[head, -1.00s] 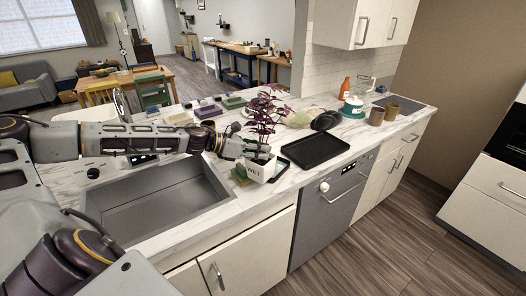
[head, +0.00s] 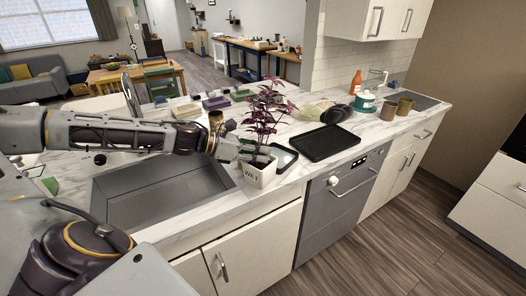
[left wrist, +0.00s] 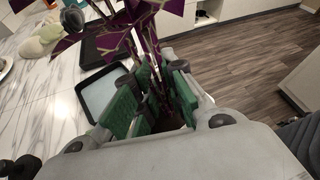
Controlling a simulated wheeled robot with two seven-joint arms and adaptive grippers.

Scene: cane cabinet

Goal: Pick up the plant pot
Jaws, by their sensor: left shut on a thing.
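The plant pot (head: 256,176) is white and squarish with dark lettering on its front. It holds a plant (head: 265,112) with dark purple leaves. In the head view it is at the front edge of the counter, right of the sink. My left gripper (head: 262,160) is shut on the pot at its top. In the left wrist view the green finger pads of the left gripper (left wrist: 153,103) stand on either side of the purple stems (left wrist: 150,62); the pot's body is hidden there. I cannot tell whether the pot is clear of the counter. My right gripper is out of view.
A small dark tray (head: 285,156) lies beside the pot, also in the left wrist view (left wrist: 100,91). A larger black tray (head: 323,142) lies to the right. The sink (head: 150,192) is left of the pot. Brown cups (head: 389,110), a bottle and several blocks stand farther back.

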